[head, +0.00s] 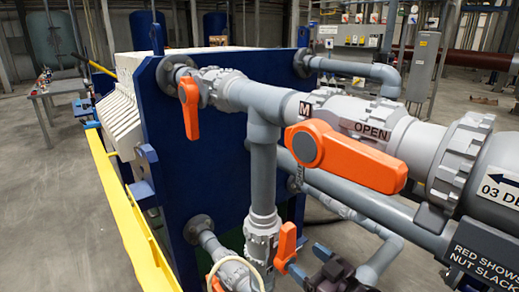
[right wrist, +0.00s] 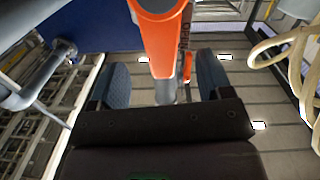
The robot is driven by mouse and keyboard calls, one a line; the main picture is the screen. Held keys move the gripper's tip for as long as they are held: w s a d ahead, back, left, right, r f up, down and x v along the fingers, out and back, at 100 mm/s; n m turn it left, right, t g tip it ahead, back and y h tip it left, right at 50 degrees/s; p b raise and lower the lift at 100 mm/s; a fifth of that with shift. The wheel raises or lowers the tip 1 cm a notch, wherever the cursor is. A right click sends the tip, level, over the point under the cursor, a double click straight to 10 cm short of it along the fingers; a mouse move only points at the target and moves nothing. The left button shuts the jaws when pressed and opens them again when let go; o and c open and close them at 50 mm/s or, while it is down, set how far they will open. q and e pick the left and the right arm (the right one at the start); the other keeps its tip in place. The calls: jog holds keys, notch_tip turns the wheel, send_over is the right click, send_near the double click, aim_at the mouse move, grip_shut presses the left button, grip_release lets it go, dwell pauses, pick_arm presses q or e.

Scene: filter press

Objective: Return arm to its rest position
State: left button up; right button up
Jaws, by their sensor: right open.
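My right gripper (head: 335,270) is dark and sits low in the head view, just right of a small orange valve handle (head: 285,247). In the right wrist view its two blue-grey fingers (right wrist: 162,78) stand wide apart and hold nothing. An orange handle (right wrist: 160,40) shows ahead, in line with the gap between the fingers, with clear space on both sides. I cannot tell how far it is from the fingertips. My left gripper is not in the head view.
A large valve with an orange handle (head: 350,158) marked OPEN is above my right gripper. Grey pipes (head: 263,165) run before the blue press plate (head: 190,165). A cream hose (head: 237,262) loops at the bottom and shows in the right wrist view (right wrist: 290,45). A yellow rail (head: 125,215) runs left.

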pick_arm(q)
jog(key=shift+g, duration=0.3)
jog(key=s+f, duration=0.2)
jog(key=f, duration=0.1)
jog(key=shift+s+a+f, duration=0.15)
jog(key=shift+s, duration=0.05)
pick_arm(e)
jog(key=s+d+f+m+g+h, duration=0.1)
jog(key=s+d+f+m+h, duration=0.3)
jog(key=s+d+f, duration=0.3)
jog(key=s+d+f+m+g+h, duration=0.2)
jog(key=s+d+f+h, duration=0.4)
jog(key=s+f, duration=0.7)
jog(key=s+d+m, duration=0.1)
jog(key=s+d, duration=0.1)
jog(key=s, duration=0.2)
jog(key=shift+d+m+h, duration=0.2)
jog(key=shift+m+h, duration=0.2)
jog(key=shift+f, duration=0.1)
jog(key=shift+o, duration=0.2)
